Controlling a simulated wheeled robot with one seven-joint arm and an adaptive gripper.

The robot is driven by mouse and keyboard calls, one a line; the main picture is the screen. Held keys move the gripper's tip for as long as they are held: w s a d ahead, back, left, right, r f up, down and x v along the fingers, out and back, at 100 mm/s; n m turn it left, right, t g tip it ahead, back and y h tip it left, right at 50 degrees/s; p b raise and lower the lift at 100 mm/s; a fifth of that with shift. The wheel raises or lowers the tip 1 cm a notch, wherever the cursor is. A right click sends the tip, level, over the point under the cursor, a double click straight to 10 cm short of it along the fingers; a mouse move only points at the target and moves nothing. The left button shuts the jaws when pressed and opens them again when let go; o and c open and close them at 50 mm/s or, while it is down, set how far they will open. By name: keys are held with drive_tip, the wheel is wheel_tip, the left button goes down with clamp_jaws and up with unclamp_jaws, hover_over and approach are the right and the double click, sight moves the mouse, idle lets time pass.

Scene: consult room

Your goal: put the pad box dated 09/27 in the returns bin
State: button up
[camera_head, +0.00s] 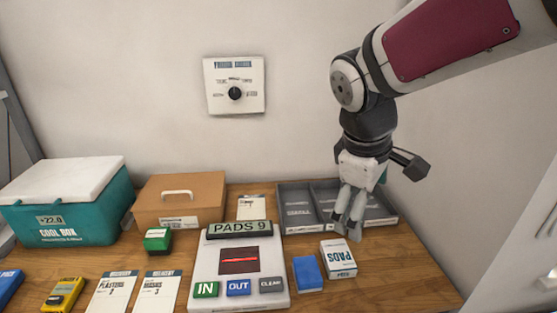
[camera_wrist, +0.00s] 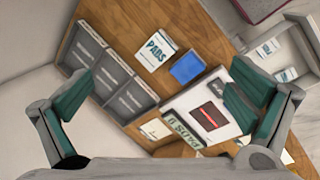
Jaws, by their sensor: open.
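A white box marked PADS (camera_head: 338,258) stands on the wooden counter, right of a blue box. It also shows in the wrist view (camera_wrist: 160,50). No date can be read on it. A grey tray with three compartments (camera_head: 297,222) stands behind it against the wall; it also shows in the wrist view (camera_wrist: 106,52). The compartment labels are too small to read, so I cannot tell which one is for returns. My gripper (camera_head: 349,226) is open and empty, above the tray's front edge and behind the PADS box. My fingers hide part of the tray.
The blue box (camera_head: 307,273) lies close beside the PADS box. Left of it is a white device (camera_head: 212,264) with a PADS 9 display and IN, OUT and CLEAR buttons. A cool box (camera_head: 85,217), a brown box (camera_head: 205,190) and cards (camera_head: 157,292) fill the left.

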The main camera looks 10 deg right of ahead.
drive_tip(key=w+a+f+n+g+h, duration=0.1)
drive_tip(key=w+f+n, duration=0.4)
drive_tip(key=w+f, duration=0.25)
drive_tip(key=n+g+b, duration=0.1)
drive_tip(key=n, duration=0.3)
approach(338, 254)
drive_tip(key=shift+h, duration=0.4)
drive_tip(key=x, duration=0.3)
drive_tip(key=p+x, duration=0.1)
drive_tip(key=x, duration=0.6)
drive_tip(key=shift+a+f+p, duration=0.2)
drive_tip(key=shift+a+p, duration=0.1)
drive_tip(key=shift+p, duration=0.1)
drive_tip(key=shift+c, duration=0.6)
drive_tip(key=c, duration=0.9)
drive_tip(key=shift+o, duration=0.2)
